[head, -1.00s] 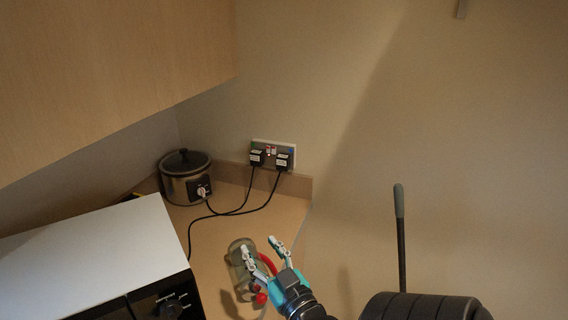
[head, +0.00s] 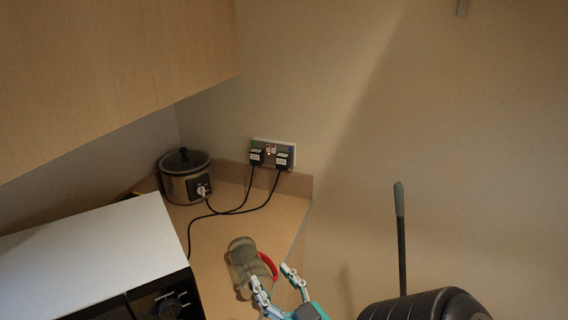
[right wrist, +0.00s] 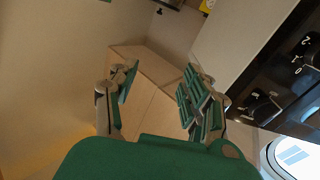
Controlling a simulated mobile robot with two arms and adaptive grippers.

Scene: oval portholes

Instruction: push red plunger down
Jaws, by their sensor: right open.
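A clear glass jar (head: 241,252) with a red curved handle (head: 268,264) stands on the counter in the head view. Its lower part is partly covered by my right gripper. The red plunger knob cannot be made out now in either view. My right gripper (head: 275,280) is open, with its two teal and white fingers apart in front of the jar and handle. Whether it touches them cannot be told. In the right wrist view the open fingers (right wrist: 160,85) have nothing between them but bare counter and wall. My left gripper is not in view.
A slow cooker (head: 186,178) stands in the counter's back corner, its cord running to a wall socket (head: 273,154). Another cable crosses the counter. A white-topped appliance (head: 90,255) stands at left. Wooden cupboards (head: 110,70) hang above.

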